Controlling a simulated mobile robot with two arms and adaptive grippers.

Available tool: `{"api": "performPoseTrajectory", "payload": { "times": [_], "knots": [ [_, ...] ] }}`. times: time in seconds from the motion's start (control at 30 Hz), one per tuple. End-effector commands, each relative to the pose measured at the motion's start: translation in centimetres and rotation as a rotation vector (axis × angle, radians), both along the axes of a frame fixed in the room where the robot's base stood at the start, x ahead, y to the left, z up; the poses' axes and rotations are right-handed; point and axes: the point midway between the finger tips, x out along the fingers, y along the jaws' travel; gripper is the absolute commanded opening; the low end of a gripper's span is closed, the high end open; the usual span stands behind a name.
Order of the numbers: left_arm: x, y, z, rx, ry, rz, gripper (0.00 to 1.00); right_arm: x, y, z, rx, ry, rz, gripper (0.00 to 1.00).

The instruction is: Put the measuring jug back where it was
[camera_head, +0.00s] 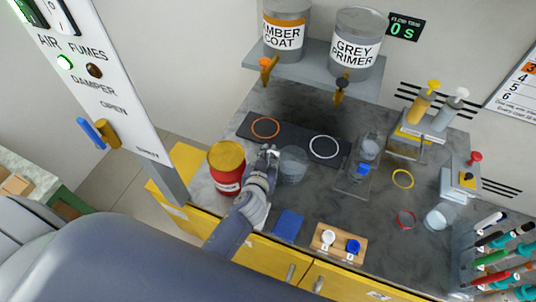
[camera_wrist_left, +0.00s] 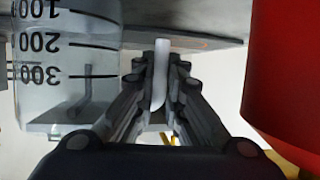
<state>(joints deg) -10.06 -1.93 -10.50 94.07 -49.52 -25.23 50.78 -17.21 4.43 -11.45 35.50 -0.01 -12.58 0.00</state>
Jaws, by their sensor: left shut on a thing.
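The clear measuring jug (camera_head: 293,167) is at the middle of the grey counter, by the front edge of the black mat. In the left wrist view the jug (camera_wrist_left: 70,75) fills the left side, with its black scale marks showing upside down. My left gripper (camera_head: 271,155) is at the jug's left side. In the wrist view its fingers (camera_wrist_left: 160,85) are shut on a pale upright strip, which appears to be the jug's handle. I cannot tell whether the jug's base touches the counter. My right gripper is not in view.
A red tin (camera_head: 226,180) stands close left of my gripper. The black mat (camera_head: 295,135) has orange and white rings. A blue cloth (camera_head: 287,225) and wooden block (camera_head: 338,244) lie in front. A glass stand (camera_head: 355,180) is to the right. The tank shelf (camera_head: 312,62) overhangs behind.

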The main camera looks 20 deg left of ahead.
Motion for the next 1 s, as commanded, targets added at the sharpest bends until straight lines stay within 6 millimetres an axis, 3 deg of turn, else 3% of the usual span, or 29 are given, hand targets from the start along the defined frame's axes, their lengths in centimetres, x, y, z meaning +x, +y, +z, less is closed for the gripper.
{"api": "performPoseTrajectory", "payload": {
  "times": [0.13, 0.2, 0.27, 0.67, 1.0],
  "knots": [
    [0.0, 0.0, -0.3, -0.001, -0.001, -0.001, 0.00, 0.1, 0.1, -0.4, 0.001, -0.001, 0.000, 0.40],
    [0.0, 0.0, -0.2, 0.000, 0.000, 0.000, 0.21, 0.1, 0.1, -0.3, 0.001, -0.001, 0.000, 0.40],
    [0.0, 0.0, -0.2, 0.000, 0.000, 0.000, 0.30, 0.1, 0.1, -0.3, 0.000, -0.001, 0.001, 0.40],
    [0.0, 0.0, 0.2, 0.001, 0.000, 0.000, 0.30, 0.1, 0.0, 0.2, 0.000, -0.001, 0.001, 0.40],
    [-4.6, -0.8, 1.7, -0.001, 0.001, 0.000, 0.30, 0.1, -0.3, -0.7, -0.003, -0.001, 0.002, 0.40]
  ]
}}
